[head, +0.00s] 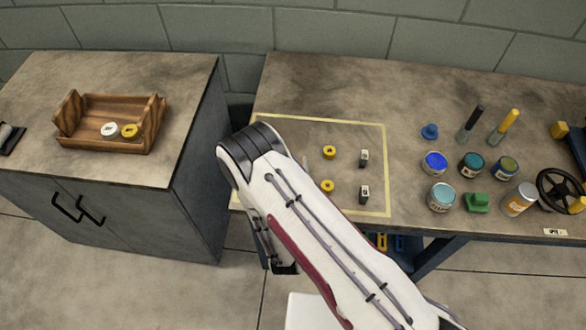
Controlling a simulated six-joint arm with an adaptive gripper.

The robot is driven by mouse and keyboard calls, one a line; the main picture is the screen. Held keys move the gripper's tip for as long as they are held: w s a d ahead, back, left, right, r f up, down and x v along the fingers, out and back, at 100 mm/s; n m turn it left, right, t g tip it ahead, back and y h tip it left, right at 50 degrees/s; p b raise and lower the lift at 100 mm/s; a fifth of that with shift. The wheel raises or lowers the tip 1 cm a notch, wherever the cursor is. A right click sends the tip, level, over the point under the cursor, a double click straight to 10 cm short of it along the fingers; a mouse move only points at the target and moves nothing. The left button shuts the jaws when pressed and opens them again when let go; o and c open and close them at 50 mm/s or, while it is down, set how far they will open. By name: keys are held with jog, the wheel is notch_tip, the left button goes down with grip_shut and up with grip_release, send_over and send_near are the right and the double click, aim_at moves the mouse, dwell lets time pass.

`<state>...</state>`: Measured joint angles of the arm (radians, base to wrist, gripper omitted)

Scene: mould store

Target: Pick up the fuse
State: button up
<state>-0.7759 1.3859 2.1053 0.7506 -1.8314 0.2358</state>
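On the workbench, inside a yellow-taped area, stand two small upright blocks, light with dark parts: one farther back (364,158) and one nearer (364,195). Two yellow round pieces are to their left, one farther back (329,152) and one nearer (327,186). I cannot tell for sure which of these is the fuse. My white arm crosses the front and left of the taped area and hides part of it. I cannot make out my gripper; its fingers do not show, and a dark part at the arm's lower end is partly hidden.
A cabinet (125,175) at left bears a wooden tray (105,142) with one white and one yellow round piece. On the bench (320,85), right of the tape (386,165), stand several cans, screwdriver-like tools, a green block (476,203) and a black handwheel (545,193). A gap separates cabinet and bench.

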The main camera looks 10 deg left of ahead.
grip_shut()
jog(key=shift+r, duration=0.1)
dwell(0.3)
jog(key=shift+r, duration=4.9)
jog(key=shift+d, duration=0.1)
jog(key=shift+s+d, duration=0.1)
jog(key=shift+d, duration=0.2)
jog(key=d+r+m+h, duration=0.1)
jog(key=d+m+h, duration=0.1)
jog(key=d, duration=0.5)
jog(key=d+r+m+g+h, duration=0.1)
jog(key=d+h, duration=0.3)
jog(key=d, duration=0.4)
jog(key=d+r+m+g+h, duration=0.1)
jog(key=d+m+h, duration=0.2)
jog(key=d, duration=0.4)
jog(key=shift+s+d+r+h, duration=0.25)
jog(key=shift+s+d+h, duration=0.1)
jog(key=shift+s+h, duration=0.1)
